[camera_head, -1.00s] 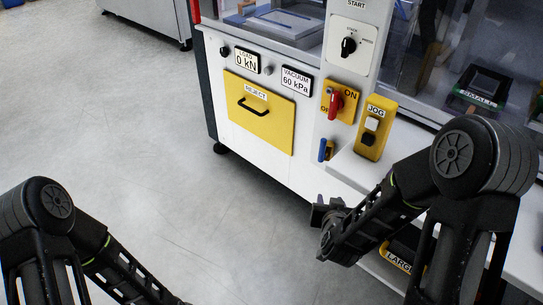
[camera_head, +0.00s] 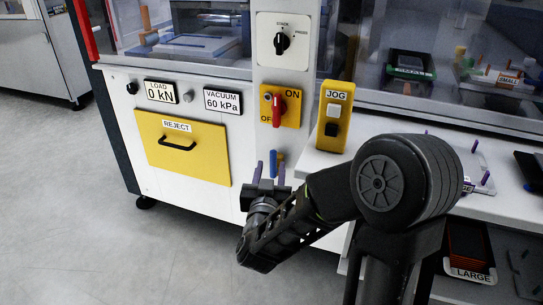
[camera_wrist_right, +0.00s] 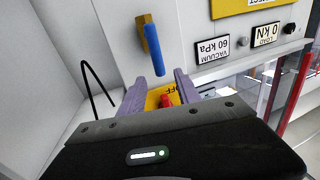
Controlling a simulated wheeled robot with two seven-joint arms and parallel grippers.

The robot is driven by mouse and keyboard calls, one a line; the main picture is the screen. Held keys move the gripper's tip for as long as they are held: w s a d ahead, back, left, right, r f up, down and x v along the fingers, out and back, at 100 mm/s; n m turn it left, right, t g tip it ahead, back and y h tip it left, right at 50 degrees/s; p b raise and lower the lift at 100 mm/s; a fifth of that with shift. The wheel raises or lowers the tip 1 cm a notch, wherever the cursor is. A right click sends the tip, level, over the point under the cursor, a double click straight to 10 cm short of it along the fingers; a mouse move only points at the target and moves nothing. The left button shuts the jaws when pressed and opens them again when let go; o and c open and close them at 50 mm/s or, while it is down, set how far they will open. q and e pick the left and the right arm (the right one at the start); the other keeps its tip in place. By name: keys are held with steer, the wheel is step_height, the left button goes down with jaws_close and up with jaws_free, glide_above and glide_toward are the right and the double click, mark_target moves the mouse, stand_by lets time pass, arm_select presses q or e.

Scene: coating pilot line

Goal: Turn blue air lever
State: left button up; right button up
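The blue air lever (camera_head: 273,162) is on the white machine front, below the red ON/OFF switch (camera_head: 279,104). In the right wrist view the blue lever (camera_wrist_right: 153,48) hangs from a brass-coloured fitting (camera_wrist_right: 144,20), just beyond the fingertips. My right gripper (camera_head: 270,172) is in front of the lever, its two purple fingers apart. In the right wrist view the gripper (camera_wrist_right: 159,82) is open with nothing clasped, and the red switch shows between the fingers. Whether a finger touches the lever cannot be told. My left gripper is out of view.
The yellow JOG box (camera_head: 335,115) stands right of the switch on a white ledge. The yellow REJECT drawer (camera_head: 183,150) is to the left, its black handle sticking out. A black cable (camera_wrist_right: 97,85) loops beside the gripper in the wrist view. Open floor lies left.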

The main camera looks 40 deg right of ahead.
mark_target(273, 157)
steer(key=b+x, duration=0.1)
steer(key=x, duration=0.6)
steer(key=shift+c, duration=0.3)
steer(key=shift+s, duration=0.1)
jaws_close()
stand_by(0.9)
